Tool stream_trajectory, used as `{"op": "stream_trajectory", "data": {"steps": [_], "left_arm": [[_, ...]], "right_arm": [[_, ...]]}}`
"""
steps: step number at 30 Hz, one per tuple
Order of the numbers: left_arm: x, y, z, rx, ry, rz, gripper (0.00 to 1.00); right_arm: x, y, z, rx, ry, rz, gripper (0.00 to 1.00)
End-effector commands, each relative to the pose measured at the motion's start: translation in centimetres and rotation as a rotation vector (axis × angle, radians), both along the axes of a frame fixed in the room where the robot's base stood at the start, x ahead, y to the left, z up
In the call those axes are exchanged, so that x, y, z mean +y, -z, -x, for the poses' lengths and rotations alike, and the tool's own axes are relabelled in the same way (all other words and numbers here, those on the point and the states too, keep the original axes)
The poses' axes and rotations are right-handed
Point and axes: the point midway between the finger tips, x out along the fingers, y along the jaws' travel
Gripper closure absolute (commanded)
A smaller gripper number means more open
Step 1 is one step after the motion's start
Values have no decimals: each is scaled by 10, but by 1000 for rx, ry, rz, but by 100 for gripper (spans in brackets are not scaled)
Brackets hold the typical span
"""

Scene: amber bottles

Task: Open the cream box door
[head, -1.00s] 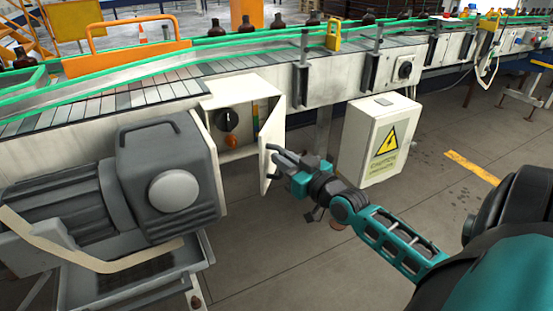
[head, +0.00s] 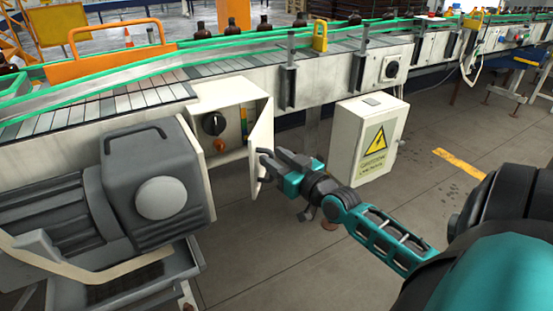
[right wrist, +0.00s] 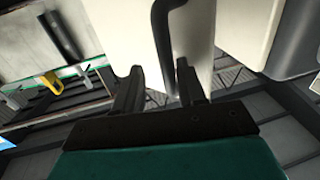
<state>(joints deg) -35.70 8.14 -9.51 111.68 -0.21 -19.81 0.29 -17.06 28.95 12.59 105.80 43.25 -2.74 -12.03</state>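The cream box (head: 207,99) hangs under the conveyor, and its front is open. Inside are a black knob, an orange knob and coloured parts. Its door (head: 262,125) stands swung out on the right side. My right gripper (head: 265,163) is at the door's lower part, by its free edge. In the right wrist view, the dark door handle (right wrist: 164,35) runs down toward the gap between the fingers of my right gripper (right wrist: 158,85). The fingers are apart; I cannot tell whether either touches the handle. My left gripper is not in view.
A large grey motor (head: 150,165) stands close at the left of the box. A second cream box with a yellow warning sign (head: 368,140) stands right of my gripper. The conveyor (head: 335,75) with amber bottles runs above. Floor in front is clear.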

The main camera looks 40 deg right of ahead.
Motion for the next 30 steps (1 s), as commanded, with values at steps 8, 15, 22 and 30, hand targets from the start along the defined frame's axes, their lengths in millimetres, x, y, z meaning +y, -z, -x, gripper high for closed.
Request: {"op": "stream_trajectory", "data": {"steps": [8,15,22,30], "left_arm": [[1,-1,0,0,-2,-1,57],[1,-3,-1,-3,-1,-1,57],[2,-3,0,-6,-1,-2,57],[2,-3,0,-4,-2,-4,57]], "right_arm": [[1,2,8,5,-2,0,60],[3,2,44,7,-2,0,60],[4,2,84,6,-1,2,60],[5,1,118,4,0,0,60]]}}
